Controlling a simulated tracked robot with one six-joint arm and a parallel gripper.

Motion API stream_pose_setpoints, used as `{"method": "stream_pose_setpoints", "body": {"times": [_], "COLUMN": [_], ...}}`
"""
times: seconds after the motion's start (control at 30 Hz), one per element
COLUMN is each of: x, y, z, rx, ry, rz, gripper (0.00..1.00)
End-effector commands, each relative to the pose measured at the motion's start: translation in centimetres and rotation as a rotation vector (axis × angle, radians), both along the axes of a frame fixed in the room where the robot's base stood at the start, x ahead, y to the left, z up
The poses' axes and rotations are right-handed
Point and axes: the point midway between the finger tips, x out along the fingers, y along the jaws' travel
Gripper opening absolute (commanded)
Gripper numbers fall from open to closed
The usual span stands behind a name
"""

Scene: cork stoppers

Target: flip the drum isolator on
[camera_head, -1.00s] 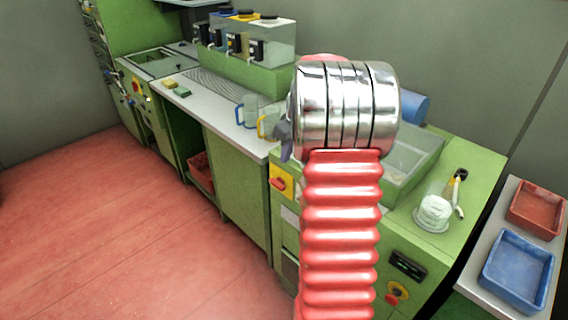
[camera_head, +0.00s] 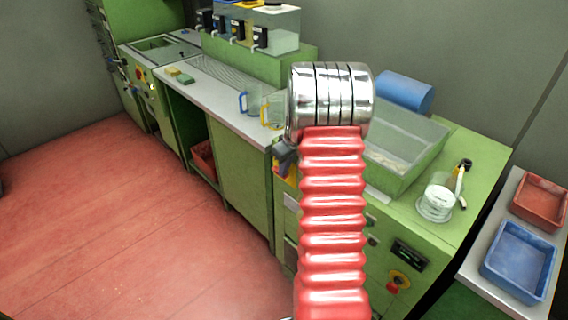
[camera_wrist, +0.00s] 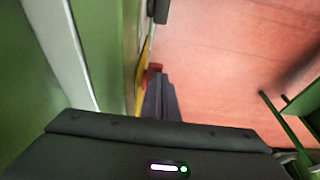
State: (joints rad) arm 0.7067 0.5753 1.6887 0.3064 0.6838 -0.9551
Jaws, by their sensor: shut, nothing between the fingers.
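The drum isolator is a red handle on a yellow plate, on the front face of the green cabinet. In the head view its yellow plate (camera_head: 277,169) is mostly hidden behind my gripper (camera_head: 283,158). In the wrist view the red handle (camera_wrist: 153,68) stands out from the yellow plate (camera_wrist: 141,82), seen nearly edge-on. My gripper's dark fingers (camera_wrist: 160,80) are shut and empty, with their tips right by the red handle. I cannot tell whether they touch it. The handle's exact angle cannot be read.
A red and yellow button (camera_head: 397,281) sits lower right on the cabinet front. A clear-walled tank (camera_head: 405,150) and a glass jar (camera_head: 436,200) stand on top. Two jugs (camera_head: 272,110) stand on the counter behind my gripper. The red floor in front is open.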

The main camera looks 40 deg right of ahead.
Motion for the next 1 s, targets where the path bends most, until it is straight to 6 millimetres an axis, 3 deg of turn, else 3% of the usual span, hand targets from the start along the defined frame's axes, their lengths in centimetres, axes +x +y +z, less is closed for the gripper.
{"method": "stream_pose_setpoints", "body": {"times": [1.0], "x": [-1.2], "y": [0.0], "z": [-1.1], "rx": [0.001], "ry": [0.001], "rz": [-0.002], "gripper": [0.00]}}
